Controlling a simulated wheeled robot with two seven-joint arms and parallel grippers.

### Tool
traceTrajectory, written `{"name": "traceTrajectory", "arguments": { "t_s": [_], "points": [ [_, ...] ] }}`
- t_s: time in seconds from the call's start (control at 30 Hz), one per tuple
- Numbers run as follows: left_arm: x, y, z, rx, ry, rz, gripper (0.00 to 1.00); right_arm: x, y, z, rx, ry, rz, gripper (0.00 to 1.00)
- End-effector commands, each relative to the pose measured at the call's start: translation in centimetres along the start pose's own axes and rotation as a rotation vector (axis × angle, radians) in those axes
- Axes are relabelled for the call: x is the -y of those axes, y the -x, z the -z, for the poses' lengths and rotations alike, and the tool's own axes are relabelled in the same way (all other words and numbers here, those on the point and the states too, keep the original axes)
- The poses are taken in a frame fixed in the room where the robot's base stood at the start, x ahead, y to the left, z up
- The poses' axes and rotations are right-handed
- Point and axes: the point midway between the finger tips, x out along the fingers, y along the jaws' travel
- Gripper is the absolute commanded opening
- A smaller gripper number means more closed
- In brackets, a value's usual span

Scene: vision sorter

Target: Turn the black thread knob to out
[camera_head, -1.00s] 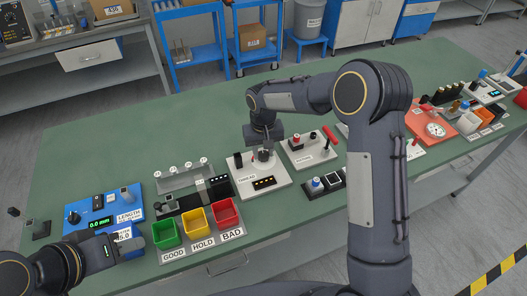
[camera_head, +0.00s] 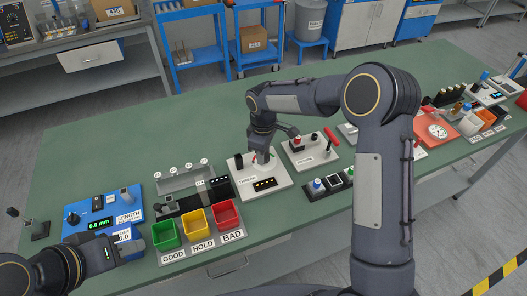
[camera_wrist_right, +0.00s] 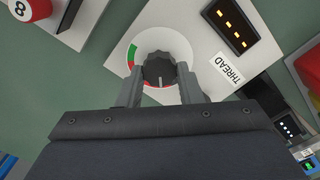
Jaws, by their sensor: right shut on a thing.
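The black thread knob (camera_wrist_right: 159,69) sits on a round white dial with a green and red arc, on the white THREAD panel (camera_wrist_right: 188,38). In the right wrist view my right gripper (camera_wrist_right: 159,76) is shut on the knob, one finger on each side. The knob's white pointer line points toward the bottom of that view, near the red part of the arc. In the head view the THREAD panel (camera_head: 282,183) is mid-table and my right gripper (camera_head: 262,158) hides most of the knob. My left gripper (camera_head: 130,247) is low at the left, away from the panel; its fingers are unclear.
Green, yellow and red bins (camera_head: 197,223) labelled GOOD, HOLD and BAD stand left of the panel. A blue LENGTH gauge (camera_head: 98,217) is further left. Another white panel (camera_head: 300,160) with a red-handled tool stands close on the right.

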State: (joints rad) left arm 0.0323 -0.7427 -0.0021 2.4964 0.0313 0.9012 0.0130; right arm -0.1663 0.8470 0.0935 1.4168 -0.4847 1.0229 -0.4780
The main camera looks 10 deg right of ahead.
Motion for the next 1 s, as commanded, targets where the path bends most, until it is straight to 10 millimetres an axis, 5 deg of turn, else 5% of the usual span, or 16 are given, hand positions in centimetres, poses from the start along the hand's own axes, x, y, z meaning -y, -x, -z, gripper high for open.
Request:
{"name": "traceTrajectory", "arguments": {
  "t_s": [0.5,1.0],
  "points": [
    [-0.16,0.36,0.18,0.0,0.0,0.0,0.36,0.03,0.19,0.04,-0.003,0.462,-0.004,0.1],
    [-0.26,0.56,0.28,0.0,0.0,0.0,0.36,0.09,0.19,0.04,-0.002,0.684,-0.005,0.1]
  ]
}}
